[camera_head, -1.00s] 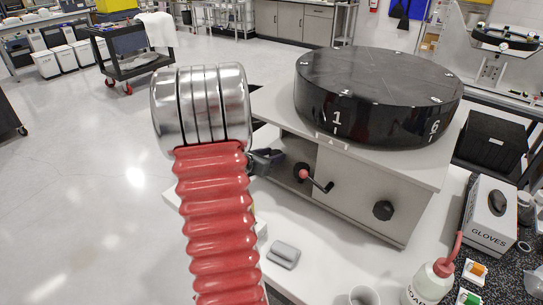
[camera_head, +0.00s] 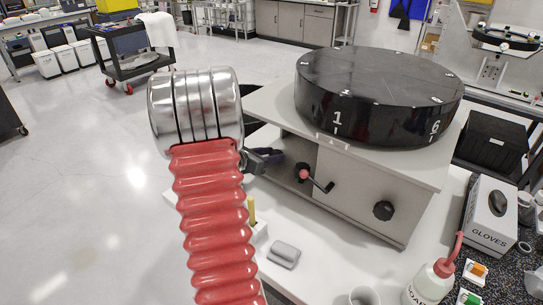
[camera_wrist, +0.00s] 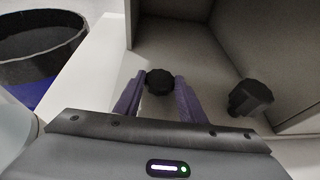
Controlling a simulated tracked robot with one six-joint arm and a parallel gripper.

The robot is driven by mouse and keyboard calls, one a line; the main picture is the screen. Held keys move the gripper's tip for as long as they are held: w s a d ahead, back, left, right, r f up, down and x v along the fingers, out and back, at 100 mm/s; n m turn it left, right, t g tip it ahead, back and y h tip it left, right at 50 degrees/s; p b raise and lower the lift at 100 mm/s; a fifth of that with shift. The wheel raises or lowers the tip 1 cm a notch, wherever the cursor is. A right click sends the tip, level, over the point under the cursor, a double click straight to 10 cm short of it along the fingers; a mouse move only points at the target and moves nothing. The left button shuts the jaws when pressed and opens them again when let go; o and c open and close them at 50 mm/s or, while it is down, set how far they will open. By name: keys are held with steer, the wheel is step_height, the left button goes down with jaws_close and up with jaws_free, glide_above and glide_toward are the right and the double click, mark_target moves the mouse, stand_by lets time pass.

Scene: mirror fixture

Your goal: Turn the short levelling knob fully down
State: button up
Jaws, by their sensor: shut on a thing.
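My gripper (camera_wrist: 157,85) is in the wrist view, with its two purple fingers on either side of a dark scalloped knob, the short levelling knob (camera_wrist: 160,82). The gripper is shut on this knob, which stands in an open bay of the fixture. A second dark knob (camera_wrist: 250,97) stands to the right, clear of the fingers. In the head view, my gripper (camera_head: 268,157) reaches in at the left end of the grey fixture (camera_head: 345,195). The short knob is hidden there.
A black drum (camera_head: 375,100) marked 1 and 6 sits on the fixture. A crank with a red ball (camera_head: 304,174) and a black front knob (camera_head: 383,210) stick out of its front. A grey block (camera_head: 284,254) lies on the white bench. A wall (camera_wrist: 265,60) bounds the bay at right.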

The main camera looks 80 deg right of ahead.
steer(key=o, duration=1)
steer(key=shift+w, duration=0.1)
steer(key=shift+o, duration=0.2)
steer(key=v, duration=1.4)
steer(key=shift+d, duration=0.1)
